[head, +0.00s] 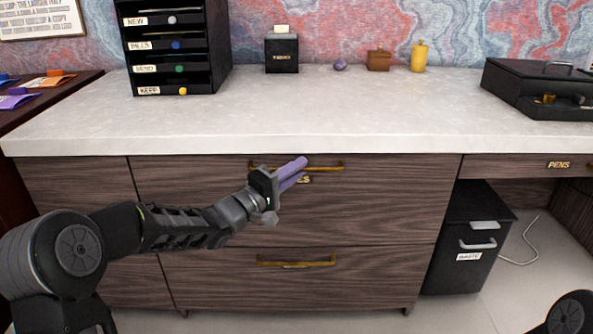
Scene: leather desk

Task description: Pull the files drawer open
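The files drawer (390,205) is the wide upper wood-grain drawer below the counter, and its front looks flush with the cabinet. Its brass bar handle (328,167) runs along the top. The label (306,180) below the handle is partly hidden, with only its last letters showing. My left gripper (298,170) has purple fingers that overlap the middle of the handle. A narrow gap shows between the fingers, but I cannot tell whether they close on the bar or are only in front of it. My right gripper is out of view.
A second drawer with a brass handle (296,261) is below. A black waste unit (465,245) stands at right, under the pens drawer (520,166). The pale countertop (300,110) holds a black letter sorter (172,45) and a black box (535,88). Floor shows at the lower right.

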